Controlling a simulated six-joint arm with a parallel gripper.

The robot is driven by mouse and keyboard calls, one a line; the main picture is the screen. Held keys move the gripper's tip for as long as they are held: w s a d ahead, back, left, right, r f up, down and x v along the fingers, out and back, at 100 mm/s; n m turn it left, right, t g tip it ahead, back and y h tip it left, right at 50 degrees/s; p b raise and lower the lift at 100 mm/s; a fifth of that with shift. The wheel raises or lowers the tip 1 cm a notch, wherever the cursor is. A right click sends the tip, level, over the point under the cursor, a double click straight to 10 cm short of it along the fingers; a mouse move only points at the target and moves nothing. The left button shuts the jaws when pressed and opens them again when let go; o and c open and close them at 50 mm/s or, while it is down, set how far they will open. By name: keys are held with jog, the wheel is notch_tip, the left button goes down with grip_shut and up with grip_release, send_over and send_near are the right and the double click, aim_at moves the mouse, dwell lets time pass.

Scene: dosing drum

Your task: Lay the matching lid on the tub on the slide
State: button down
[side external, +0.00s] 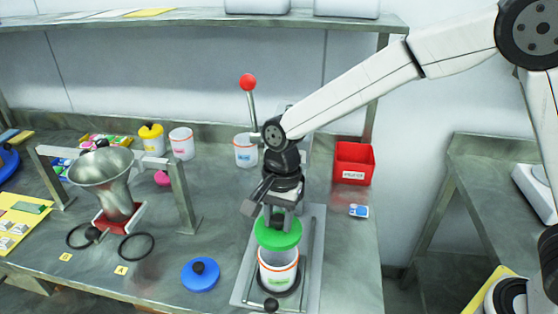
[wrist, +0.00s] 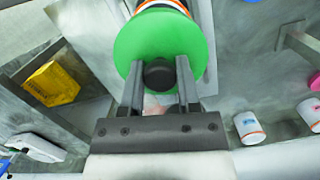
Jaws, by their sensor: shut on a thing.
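My gripper (side external: 280,216) is shut on the black knob of a green lid (side external: 278,236). In the wrist view my two fingers (wrist: 160,82) stand on either side of that knob (wrist: 160,73), with the green lid (wrist: 128,45) below it. A white tub (side external: 278,272) with orange bands and a green label stands on the slide (side external: 313,262). The tub's orange-banded edge (wrist: 165,4) shows past the lid in the wrist view.
A blue lid (side external: 201,275) lies on the bench to the left. A steel funnel on a stand (side external: 103,170) is further left. White tubs (side external: 182,143) and a yellow-lidded tub (side external: 151,139) stand behind. A red bin (side external: 353,163) and a red-knobbed lever (side external: 248,82) are at the back.

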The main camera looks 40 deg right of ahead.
jog(key=shift+f, duration=2.65)
jog(key=shift+f, duration=0.55)
dwell(1.4)
grip_release()
dwell(0.3)
jog(key=shift+r, duration=0.2)
jog(key=shift+r, duration=3.3)
